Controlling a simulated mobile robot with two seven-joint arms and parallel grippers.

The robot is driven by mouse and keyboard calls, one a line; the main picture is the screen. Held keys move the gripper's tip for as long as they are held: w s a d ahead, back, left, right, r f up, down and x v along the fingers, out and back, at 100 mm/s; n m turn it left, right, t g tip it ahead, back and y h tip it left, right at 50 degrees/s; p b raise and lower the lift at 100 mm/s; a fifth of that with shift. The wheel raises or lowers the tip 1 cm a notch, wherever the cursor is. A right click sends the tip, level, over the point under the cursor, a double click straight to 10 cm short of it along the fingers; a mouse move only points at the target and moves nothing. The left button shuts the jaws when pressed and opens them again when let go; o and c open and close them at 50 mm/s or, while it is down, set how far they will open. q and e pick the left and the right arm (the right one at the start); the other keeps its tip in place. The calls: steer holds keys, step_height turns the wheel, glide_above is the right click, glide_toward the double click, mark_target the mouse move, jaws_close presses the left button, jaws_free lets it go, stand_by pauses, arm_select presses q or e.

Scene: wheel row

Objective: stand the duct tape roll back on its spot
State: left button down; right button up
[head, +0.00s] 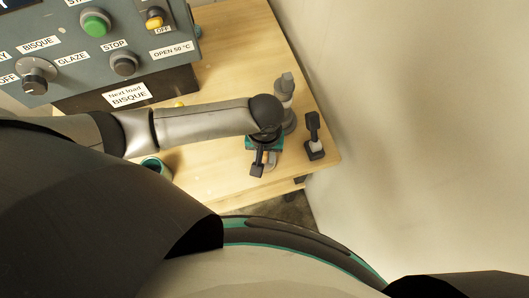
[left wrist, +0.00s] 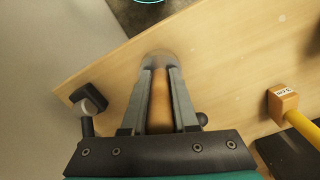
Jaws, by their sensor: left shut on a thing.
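My left gripper (head: 259,165) reaches down over the right end of the wooden table (head: 213,162). In the left wrist view its two fingers (left wrist: 160,95) are shut on a tan, rounded thing (left wrist: 160,102) with a grey round end (left wrist: 157,58) beyond the fingertips. In the head view the gripper mostly hides it. I see no clear ring shape on it, so I cannot tell whether it is the duct tape roll. My right gripper is not in view.
A grey upright thing (head: 285,92) stands just behind the gripper. A black thing with a pale part (head: 314,140) stands at the table's right edge; a wall lies beyond. A grey control panel (head: 70,45) stands at the left. A wooden block with a yellow handle (left wrist: 284,103) is on the table.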

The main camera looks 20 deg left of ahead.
arm_select(q)
steer(key=shift+f, duration=0.5)
steer(key=c, duration=0.6)
jaws_free()
steer(key=shift+r, duration=0.1)
step_height(320, 180, up, 8)
steer(key=p, duration=0.9)
steer(key=shift+p, duration=0.3)
